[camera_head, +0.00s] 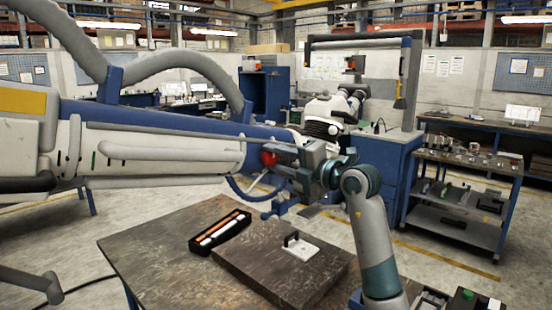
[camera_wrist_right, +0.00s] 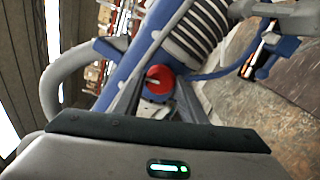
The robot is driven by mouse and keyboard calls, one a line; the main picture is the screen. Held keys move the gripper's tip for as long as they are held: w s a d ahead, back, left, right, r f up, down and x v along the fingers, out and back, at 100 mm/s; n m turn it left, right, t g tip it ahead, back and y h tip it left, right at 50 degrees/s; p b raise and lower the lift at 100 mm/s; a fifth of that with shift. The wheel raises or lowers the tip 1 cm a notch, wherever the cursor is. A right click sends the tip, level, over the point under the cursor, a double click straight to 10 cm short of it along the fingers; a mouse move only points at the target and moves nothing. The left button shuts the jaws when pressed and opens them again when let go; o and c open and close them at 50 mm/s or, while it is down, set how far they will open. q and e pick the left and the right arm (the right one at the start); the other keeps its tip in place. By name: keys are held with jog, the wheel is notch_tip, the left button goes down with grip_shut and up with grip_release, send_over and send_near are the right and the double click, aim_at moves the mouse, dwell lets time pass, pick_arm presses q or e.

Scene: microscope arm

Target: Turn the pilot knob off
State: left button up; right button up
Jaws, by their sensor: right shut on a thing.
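The pilot knob is a round red knob (camera_head: 268,159) at the right end of a large blue and white machine arm (camera_head: 160,145) that spans the left of the head view. In the right wrist view the red knob (camera_wrist_right: 160,80) sits between the two dark fingers, on a blue housing. My right gripper (camera_head: 275,156) reaches it from the right, with its fingers closed on the knob's sides; its fingers also show in the right wrist view (camera_wrist_right: 159,92). The gripper partly hides the knob in the head view. My left gripper is not in view.
A dark worktable (camera_head: 160,270) stands below, with a black tray (camera_head: 220,232) of rods and a raised slab (camera_head: 285,278) carrying a white plate (camera_head: 300,249). A thick grey hose (camera_head: 180,58) arches above the machine arm. A shelved cart (camera_head: 465,195) stands at right.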

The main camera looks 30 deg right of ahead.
jog(key=shift+d+r, duration=0.1)
jog(key=o, duration=1)
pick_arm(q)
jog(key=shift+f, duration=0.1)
pick_arm(e)
jog(key=shift+s, duration=0.1)
jog(key=shift+s+d+b, duration=0.2)
jog(key=shift+s+b, duration=0.2)
jog(key=shift+s, duration=0.1)
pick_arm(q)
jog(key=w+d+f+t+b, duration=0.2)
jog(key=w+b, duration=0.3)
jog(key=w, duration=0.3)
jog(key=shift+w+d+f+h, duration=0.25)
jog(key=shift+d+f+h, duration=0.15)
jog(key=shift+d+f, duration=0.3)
pick_arm(e)
jog(key=shift+v, duration=8.05)
